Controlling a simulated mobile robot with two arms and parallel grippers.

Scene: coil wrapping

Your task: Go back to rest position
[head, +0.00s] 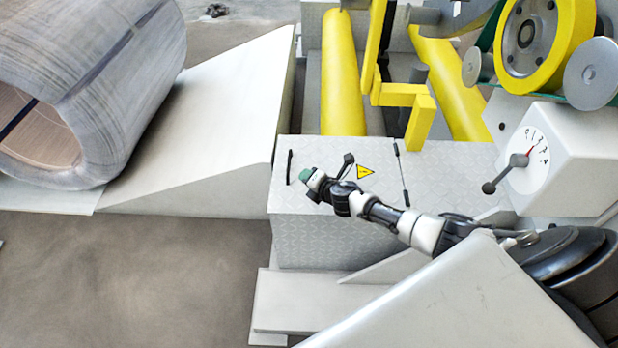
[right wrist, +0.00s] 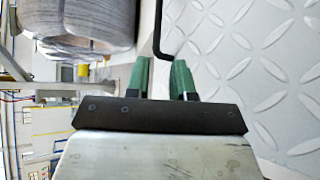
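My right gripper (head: 305,175), with green fingertips, is above the diamond-plate metal box in the head view, just right of a thin black bar handle (head: 290,167). In the right wrist view the two green fingers of my right gripper (right wrist: 164,76) stand apart with an empty-looking gap. The black handle (right wrist: 158,28) shows beyond the fingertips there; I cannot tell its exact distance from them. My left gripper is in neither view.
The metal box (head: 310,235) carries a yellow warning sign (head: 366,172). A large wrapped coil (head: 110,90) lies at left beside a white ramp (head: 215,130). Yellow rollers (head: 343,80) and a dial box (head: 545,160) stand behind and right. Floor (head: 150,280) is clear at lower left.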

